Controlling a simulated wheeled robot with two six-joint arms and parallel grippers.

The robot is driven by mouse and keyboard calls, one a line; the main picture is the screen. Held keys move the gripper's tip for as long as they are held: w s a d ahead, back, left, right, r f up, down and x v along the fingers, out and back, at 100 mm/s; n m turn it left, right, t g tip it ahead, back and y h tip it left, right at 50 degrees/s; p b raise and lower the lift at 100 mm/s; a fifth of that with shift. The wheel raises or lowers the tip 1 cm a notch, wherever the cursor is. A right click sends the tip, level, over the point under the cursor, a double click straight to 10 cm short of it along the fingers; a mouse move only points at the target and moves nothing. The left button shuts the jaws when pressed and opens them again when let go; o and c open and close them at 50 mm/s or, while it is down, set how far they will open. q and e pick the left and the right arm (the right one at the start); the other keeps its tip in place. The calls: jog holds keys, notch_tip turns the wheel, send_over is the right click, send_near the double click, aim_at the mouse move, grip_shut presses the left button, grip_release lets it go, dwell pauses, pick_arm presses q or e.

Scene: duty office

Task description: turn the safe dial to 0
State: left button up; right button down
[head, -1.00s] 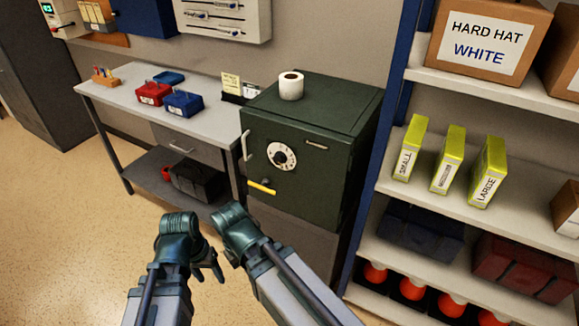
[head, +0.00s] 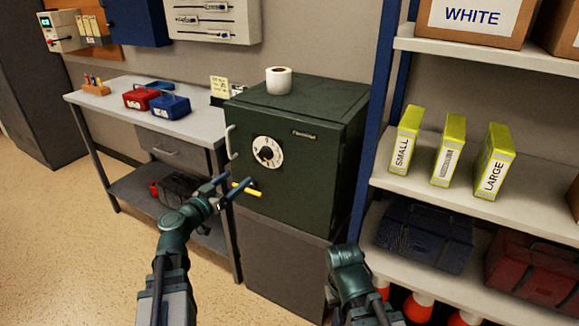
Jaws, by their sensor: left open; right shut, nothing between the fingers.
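The safe dial (head: 267,152) is a white ring with a black knob on the front of the dark green safe (head: 308,180). Its numbers are too small to read. A pale upright handle (head: 231,143) is left of the dial, and a yellow lever (head: 247,191) is below it. My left gripper (head: 239,181) is open and empty, its spread fingers in front of the safe's lower left, below the dial. One finger overlaps the yellow lever; contact cannot be told. My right gripper (head: 331,292) is shut and empty, low before the safe's stand, mostly hidden by its wrist.
A toilet roll (head: 279,80) stands on the safe. The workbench (head: 195,125) at left holds red and blue boxes. Shelving with a blue post (head: 383,110) stands close on the right. The floor at left is clear.

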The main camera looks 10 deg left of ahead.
aim_at(263, 156)
pick_arm(q)
jog(key=shift+w, duration=0.15)
jog(key=x, duration=1.3)
jog(key=shift+w, duration=0.25)
grip_shut()
